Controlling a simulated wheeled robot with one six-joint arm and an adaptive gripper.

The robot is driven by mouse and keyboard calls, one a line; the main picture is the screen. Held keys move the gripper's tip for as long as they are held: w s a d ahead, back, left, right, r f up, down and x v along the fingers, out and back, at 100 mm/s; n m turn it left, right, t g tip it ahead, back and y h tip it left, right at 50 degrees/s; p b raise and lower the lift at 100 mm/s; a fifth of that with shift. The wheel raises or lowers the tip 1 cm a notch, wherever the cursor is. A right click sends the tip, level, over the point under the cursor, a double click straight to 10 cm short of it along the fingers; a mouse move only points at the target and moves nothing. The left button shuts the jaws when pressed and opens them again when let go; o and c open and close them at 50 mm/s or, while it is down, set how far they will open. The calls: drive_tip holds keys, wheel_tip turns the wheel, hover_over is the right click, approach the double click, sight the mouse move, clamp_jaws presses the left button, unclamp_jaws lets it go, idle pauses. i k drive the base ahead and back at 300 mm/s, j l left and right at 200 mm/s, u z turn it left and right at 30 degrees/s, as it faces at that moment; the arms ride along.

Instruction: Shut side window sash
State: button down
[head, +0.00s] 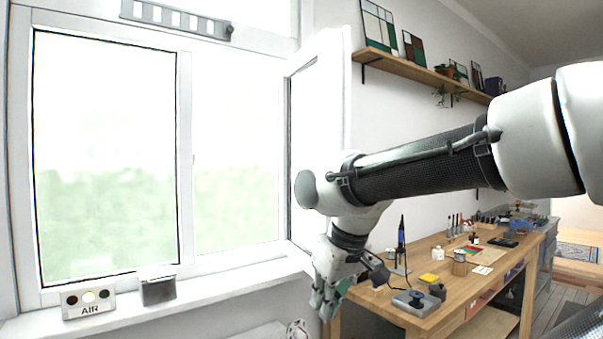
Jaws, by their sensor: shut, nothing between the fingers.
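The side window sash (336,100) is a white framed pane on the right of the window. It stands swung open into the room, at an angle to the window frame (186,150). The opening beside it shows bright greenery. My arm crosses in front of the sash and hides its lower part. My gripper (324,308) hangs below the arm, low and near the right end of the sill, with its fingers pointing down. It is shut and empty. I cannot tell whether it touches the sash.
A box marked AIR (88,302) with lamps and a grey box (157,288) stand on the white sill (215,283). A wooden workbench (455,290) with tools is at right, under a wall shelf (415,66) holding glass panels and plants.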

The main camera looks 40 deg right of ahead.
sight(330, 52)
drive_tip(key=l+u, duration=0.15)
drive_tip(key=l, duration=0.45)
drive_tip(key=l+u, duration=0.1)
drive_tip(key=l, duration=0.5)
drive_tip(key=k+l+u, duration=0.15)
drive_tip(key=l, duration=0.4)
drive_tip(key=k+l+u, duration=0.1)
drive_tip(key=l, duration=0.5)
drive_tip(key=k+l+u, duration=0.15)
drive_tip(key=l, duration=0.4)
drive_tip(key=k+l+u, duration=0.1)
drive_tip(key=l, duration=0.45)
drive_tip(key=k+l+u, duration=0.15)
drive_tip(key=l, duration=0.4)
drive_tip(key=k+l+u, duration=0.15)
drive_tip(key=l, duration=0.4)
drive_tip(key=k, duration=0.05)
